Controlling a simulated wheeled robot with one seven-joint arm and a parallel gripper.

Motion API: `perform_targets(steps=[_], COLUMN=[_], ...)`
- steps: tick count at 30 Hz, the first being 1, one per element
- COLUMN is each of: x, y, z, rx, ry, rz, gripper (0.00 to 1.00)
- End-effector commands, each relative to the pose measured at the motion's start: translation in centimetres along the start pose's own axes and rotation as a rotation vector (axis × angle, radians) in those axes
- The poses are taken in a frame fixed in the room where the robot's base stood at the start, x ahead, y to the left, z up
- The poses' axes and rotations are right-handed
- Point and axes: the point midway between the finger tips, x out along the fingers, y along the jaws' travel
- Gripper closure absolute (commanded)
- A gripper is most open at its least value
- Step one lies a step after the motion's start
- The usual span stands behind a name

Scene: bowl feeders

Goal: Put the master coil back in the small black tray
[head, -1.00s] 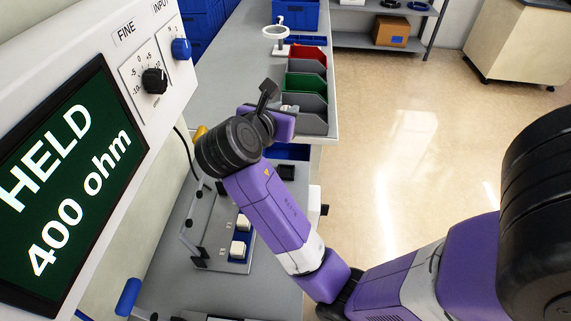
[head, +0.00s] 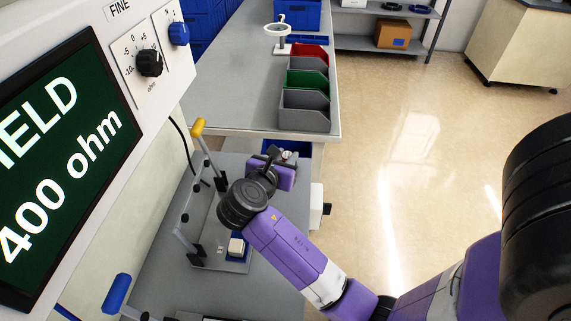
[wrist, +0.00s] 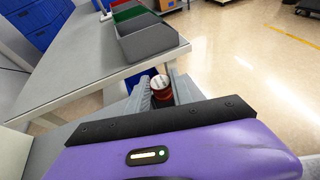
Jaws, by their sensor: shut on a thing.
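My gripper (wrist: 162,92) is shut on the master coil (wrist: 161,87), a small reddish coil with a pale round top, held between the two grey fingers in the wrist view. In the head view my gripper (head: 289,155) is above the right side of the near bench, with a small pale spot at its fingertips that may be the coil's top. I cannot make out the small black tray in either current view; my arm and gripper cover that part of the bench.
The meter (head: 62,140) reads 400 ohm. Grey (head: 304,112), green (head: 307,80) and red bins stand on the far bench. A blue handle (head: 117,293) is at the lower left.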

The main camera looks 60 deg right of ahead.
Motion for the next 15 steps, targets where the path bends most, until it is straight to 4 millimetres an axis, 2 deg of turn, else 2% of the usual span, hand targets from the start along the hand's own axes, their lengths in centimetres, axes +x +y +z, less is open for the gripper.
perform_targets(steps=[1, 4, 15], x=[0.4, 0.9, 1.0], y=[0.0, 0.0, 0.0], z=[-1.0, -2.1, -2.4], rx=[-0.003, -0.002, 0.0], ry=[0.0, 0.0, 0.0], rz=[0.0, 0.0, 0.0], gripper=[1.0, 1.0, 1.0])
